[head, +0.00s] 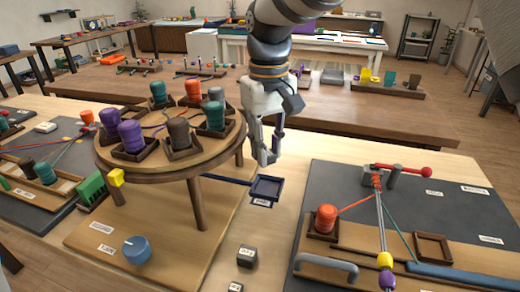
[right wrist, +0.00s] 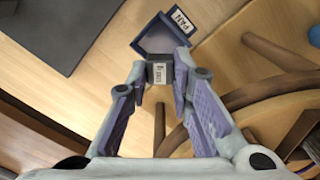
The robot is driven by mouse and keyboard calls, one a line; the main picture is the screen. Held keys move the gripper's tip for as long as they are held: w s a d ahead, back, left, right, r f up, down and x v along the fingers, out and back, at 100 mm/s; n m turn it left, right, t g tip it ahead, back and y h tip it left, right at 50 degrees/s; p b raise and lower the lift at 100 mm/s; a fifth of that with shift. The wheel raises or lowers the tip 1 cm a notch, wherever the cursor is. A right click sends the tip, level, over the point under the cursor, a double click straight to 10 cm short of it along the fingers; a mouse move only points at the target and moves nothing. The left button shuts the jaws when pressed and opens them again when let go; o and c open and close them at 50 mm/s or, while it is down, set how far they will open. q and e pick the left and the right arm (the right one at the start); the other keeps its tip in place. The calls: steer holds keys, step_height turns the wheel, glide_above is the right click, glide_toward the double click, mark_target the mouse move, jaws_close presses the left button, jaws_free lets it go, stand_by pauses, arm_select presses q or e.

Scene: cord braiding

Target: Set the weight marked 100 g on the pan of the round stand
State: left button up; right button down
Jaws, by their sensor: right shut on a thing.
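The round wooden stand (head: 168,146) is at left centre in the head view, with its square dark-blue pan (head: 267,187) sticking out to the right. The pan also shows in the right wrist view (right wrist: 162,38), labelled PAN, and looks empty. My right gripper (head: 267,157) points down above and just behind the pan. In the right wrist view its fingertips (right wrist: 161,88) are shut on a small dark weight (right wrist: 159,75) with a white label, too small to read surely. The weight appears beside the pan's near edge; I cannot tell if they touch. My left gripper is not in view.
Another dark weight (head: 246,256) stands on the table in front of the pan. Several coloured spools sit in holders on the stand. A dark board (head: 450,200) with a red spool (head: 326,218) and cords lies to the right. A blue knob (head: 137,249) is front left.

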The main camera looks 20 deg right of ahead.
step_height(320, 180, down, 4)
steer(key=shift+f+b, duration=0.2)
steer(key=shift+b, duration=0.15)
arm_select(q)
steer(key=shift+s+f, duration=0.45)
arm_select(e)
steer(key=shift+f, duration=0.35)
arm_select(q)
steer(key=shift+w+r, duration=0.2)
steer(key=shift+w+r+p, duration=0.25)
steer(key=shift+p, duration=0.15)
stand_by(0.5)
arm_select(e)
steer(key=shift+f, duration=0.35)
stand_by(0.4)
steer(key=c, duration=0.6)
jaws_free()
